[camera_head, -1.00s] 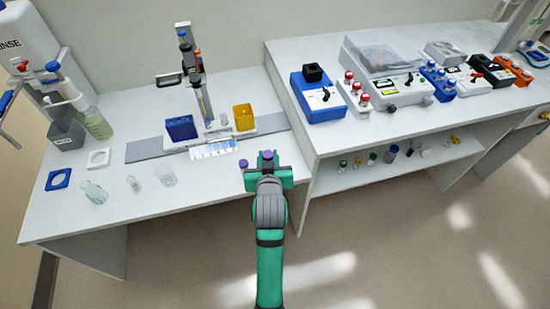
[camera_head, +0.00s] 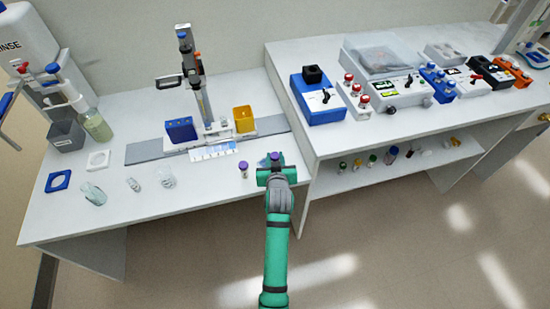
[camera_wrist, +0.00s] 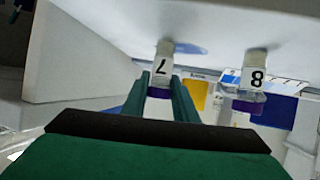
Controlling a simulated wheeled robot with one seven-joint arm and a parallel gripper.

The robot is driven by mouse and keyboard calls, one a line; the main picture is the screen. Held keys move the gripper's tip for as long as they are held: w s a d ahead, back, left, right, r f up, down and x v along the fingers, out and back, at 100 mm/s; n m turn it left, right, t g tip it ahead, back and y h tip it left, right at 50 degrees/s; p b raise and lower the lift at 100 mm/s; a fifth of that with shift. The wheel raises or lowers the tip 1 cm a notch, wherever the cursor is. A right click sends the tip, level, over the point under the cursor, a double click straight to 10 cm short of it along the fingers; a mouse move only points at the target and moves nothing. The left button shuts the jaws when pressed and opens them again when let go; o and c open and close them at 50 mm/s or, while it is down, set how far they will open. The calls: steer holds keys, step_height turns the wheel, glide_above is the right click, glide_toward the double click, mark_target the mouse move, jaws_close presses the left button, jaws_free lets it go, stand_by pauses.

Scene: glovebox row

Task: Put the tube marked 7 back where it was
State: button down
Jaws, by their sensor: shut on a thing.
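The tube marked 7 (camera_wrist: 163,66) has a white label and a purple cap. It is between the fingers of my gripper (camera_wrist: 161,88), which is shut on it, in the wrist view. In the head view my gripper (camera_head: 276,164) is at the right front of the left bench, with the purple cap showing. I cannot tell if the tube's base touches the bench. A blue round patch (camera_wrist: 190,48) lies on the bench beside the tube's base. A second purple-capped tube, marked 8 (camera_wrist: 256,78), stands upright to the left in the head view (camera_head: 244,169).
Behind stand a blue holder (camera_head: 181,129), a yellow bin (camera_head: 244,118) and a white strip (camera_head: 214,151). Glassware (camera_head: 94,193) is at the left. The higher right bench (camera_head: 345,134) has its edge close to my gripper's right. Bench between glassware and tube 8 is clear.

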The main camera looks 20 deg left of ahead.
steer(key=shift+f, duration=0.15)
steer(key=c, duration=1.4)
jaws_free()
steer(key=shift+s+d+r, duration=0.1)
steer(key=shift+s+r, duration=0.05)
steer(key=shift+r, duration=0.1)
steer(key=v, duration=1.2)
steer(key=s+d+f+m+t+h, duration=0.1)
steer(key=s+d+f+m, duration=0.15)
steer(key=s+d, duration=0.4)
steer(key=s+d+f+m+t+h, duration=0.1)
steer(key=s+d+f, duration=0.3)
steer(key=s, duration=0.6)
steer(key=s+d+r+h, duration=0.1)
steer(key=s+d+r, duration=0.1)
steer(key=s, duration=0.7)
steer(key=s+d+r+m+t+h, duration=0.1)
steer(key=s+d+r, duration=0.2)
steer(key=s, duration=0.6)
step_height(320, 180, up, 2)
steer(key=shift+s+r+h, duration=0.15)
steer(key=shift+r+h, duration=0.05)
steer(key=shift+h, duration=0.1)
